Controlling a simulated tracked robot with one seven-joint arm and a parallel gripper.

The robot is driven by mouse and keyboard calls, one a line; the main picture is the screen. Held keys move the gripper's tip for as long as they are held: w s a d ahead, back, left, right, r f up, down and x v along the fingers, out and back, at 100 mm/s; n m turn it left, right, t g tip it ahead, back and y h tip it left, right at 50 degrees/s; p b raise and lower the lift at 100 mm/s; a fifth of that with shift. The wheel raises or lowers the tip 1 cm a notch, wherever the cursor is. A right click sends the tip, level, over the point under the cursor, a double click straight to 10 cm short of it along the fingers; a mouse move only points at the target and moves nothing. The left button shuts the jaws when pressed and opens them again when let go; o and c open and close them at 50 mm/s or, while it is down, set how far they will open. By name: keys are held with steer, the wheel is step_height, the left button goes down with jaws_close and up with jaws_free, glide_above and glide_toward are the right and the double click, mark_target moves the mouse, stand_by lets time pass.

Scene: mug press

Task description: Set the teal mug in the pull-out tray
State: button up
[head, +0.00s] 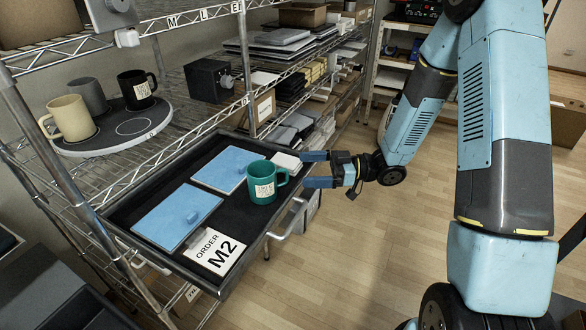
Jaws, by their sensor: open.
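The teal mug (262,183) stands upright in the pull-out tray (128,212), near the tray's right side, with a white label on its front. The tray is dark and pulled out from the wire rack. My gripper (304,169) is just right of the mug, its two blue fingers apart and pointing left toward it. The fingers look empty. I cannot tell whether a fingertip touches the mug or its handle, which shows at the mug's right.
The tray also holds two blue panels (158,228), a white block (286,162) and an "ORDER M2" card (213,255). A round turntable (110,140) on the shelf carries beige (72,118), grey (90,95) and black (137,92) mugs.

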steer(key=shift+w+d, duration=0.1)
steer(key=shift+d, duration=0.35)
